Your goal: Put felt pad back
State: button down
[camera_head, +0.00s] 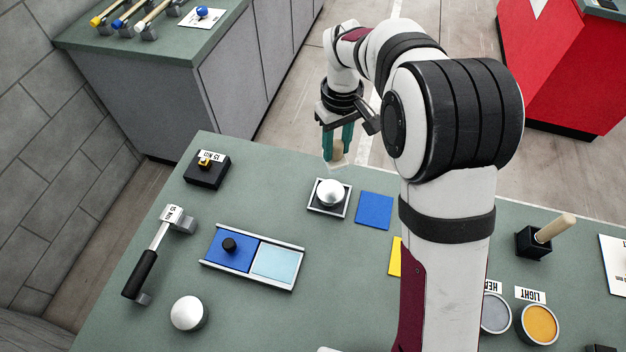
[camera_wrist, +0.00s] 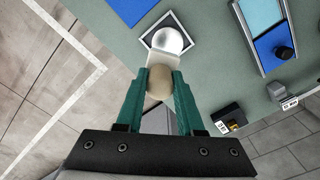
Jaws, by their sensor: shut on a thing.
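My gripper (camera_head: 338,150) hangs above the far edge of the green table, with its teal fingers shut on a beige round knob (camera_wrist: 159,82). A pale flat plate (camera_wrist: 158,58) shows beyond the knob and seems joined to it; together they look like the felt pad (camera_head: 338,158). In the wrist view the plate's far end overlaps the near side of a silver dome (camera_wrist: 168,41); I cannot tell if they touch. The silver dome (camera_head: 330,192) sits on a square dark, white-edged stand (camera_head: 316,208). A plain blue square (camera_head: 374,210) lies right of the stand.
A tray (camera_head: 249,271) with blue and light-blue panels holds a black knob. A black holder (camera_head: 533,241) and colored cups (camera_head: 540,323) stand right.

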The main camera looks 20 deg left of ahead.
jog(key=s+a+f+n, duration=0.2)
jog(key=a+f+n, duration=0.1)
jog(key=a, duration=0.1)
jog(key=s+a+f+n, duration=0.2)
jog(key=a+f+n, duration=0.2)
jog(key=a, duration=0.1)
jog(key=s+a+f+n, duration=0.3)
jog(key=a+f+n, duration=0.1)
jog(key=a, duration=0.1)
jog(key=shift+f, duration=0.5)
jog(key=c, duration=0.5)
grip_release()
jog(key=shift+f, duration=0.15)
